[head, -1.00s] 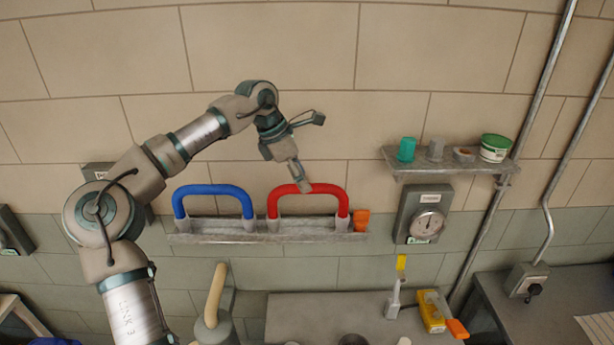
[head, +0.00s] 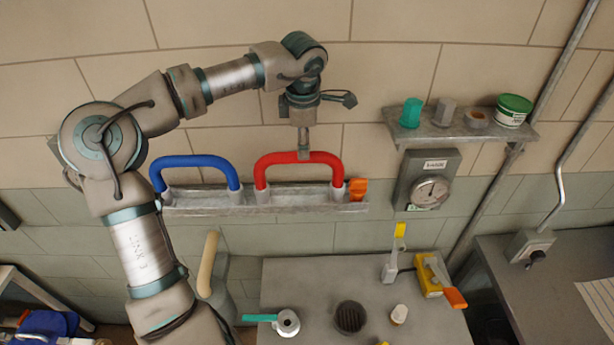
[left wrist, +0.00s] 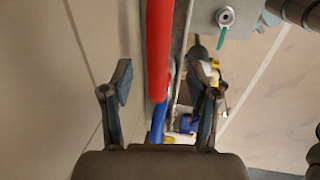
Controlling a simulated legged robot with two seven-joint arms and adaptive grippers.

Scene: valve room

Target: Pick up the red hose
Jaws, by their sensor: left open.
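The red hose (head: 298,158) is an arch with grey ends, standing on a grey wall shelf (head: 270,201). My left gripper (head: 304,152) points down from above at the middle of the arch's top. In the left wrist view the red hose (left wrist: 159,50) runs between the two spread fingers of my left gripper (left wrist: 163,85), which is open. A visible gap lies between the hose and each finger. The blue hose (head: 197,163) stands left of the red one, and it also shows in the left wrist view (left wrist: 158,124). My right gripper is not in view.
An orange item (head: 357,188) sits just right of the red hose. A higher shelf (head: 460,132) at right holds cups and a green-lidded tub (head: 513,109). A gauge box (head: 428,184) hangs below it. A grey table (head: 320,280) below carries several items.

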